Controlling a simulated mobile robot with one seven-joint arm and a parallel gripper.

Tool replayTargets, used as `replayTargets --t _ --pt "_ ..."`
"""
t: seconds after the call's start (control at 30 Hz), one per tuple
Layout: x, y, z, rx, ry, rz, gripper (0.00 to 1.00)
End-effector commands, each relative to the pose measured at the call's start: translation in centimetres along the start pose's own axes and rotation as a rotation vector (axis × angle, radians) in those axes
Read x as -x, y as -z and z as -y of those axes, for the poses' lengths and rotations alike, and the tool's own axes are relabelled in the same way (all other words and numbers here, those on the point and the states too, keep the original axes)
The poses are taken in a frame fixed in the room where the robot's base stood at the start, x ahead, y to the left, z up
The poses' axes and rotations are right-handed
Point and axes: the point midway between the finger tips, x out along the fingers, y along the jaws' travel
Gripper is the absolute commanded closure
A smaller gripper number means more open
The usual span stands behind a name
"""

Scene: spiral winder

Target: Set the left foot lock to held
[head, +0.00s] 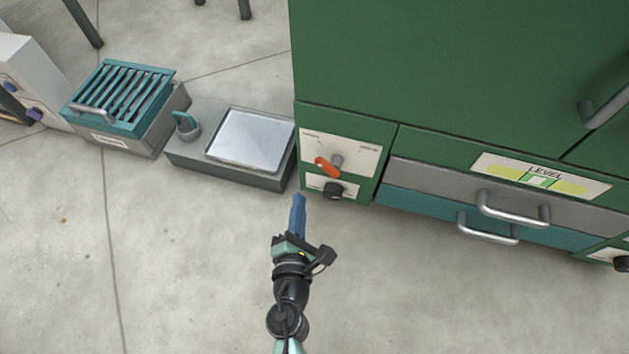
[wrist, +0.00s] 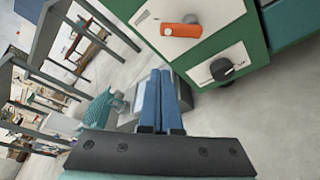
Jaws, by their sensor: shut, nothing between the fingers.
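The left foot lock looks to be the orange lever (head: 326,166) on a pale labelled plate (head: 362,156) low on the green cabinet's left end. The lever slants in the head view, and its label words are too small to read. It also shows in the wrist view (wrist: 181,30), at the top. A black knob (head: 333,190) sits on a smaller plate just below it and shows in the wrist view (wrist: 222,70). My gripper (head: 298,200) has blue fingers, shut and empty. It is below and left of the lever, apart from it; the fingers also show in the wrist view (wrist: 165,85).
The green cabinet (head: 430,60) fills the right, with a grey drawer (head: 440,178) and a teal drawer (head: 420,205) with protruding handles. Left of it stand a low grey box with a metal tray (head: 248,138) and a slatted teal-topped bin (head: 125,90). The floor in front is clear.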

Motion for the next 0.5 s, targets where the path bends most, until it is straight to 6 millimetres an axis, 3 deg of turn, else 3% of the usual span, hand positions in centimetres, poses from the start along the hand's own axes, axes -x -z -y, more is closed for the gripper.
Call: replayTargets --t 0.13,0.5 --pt "0.31 1.48 1.31 0.033 0.009 -0.021 1.00" --pt "0.24 1.44 1.26 0.035 0.010 -0.021 1.00"
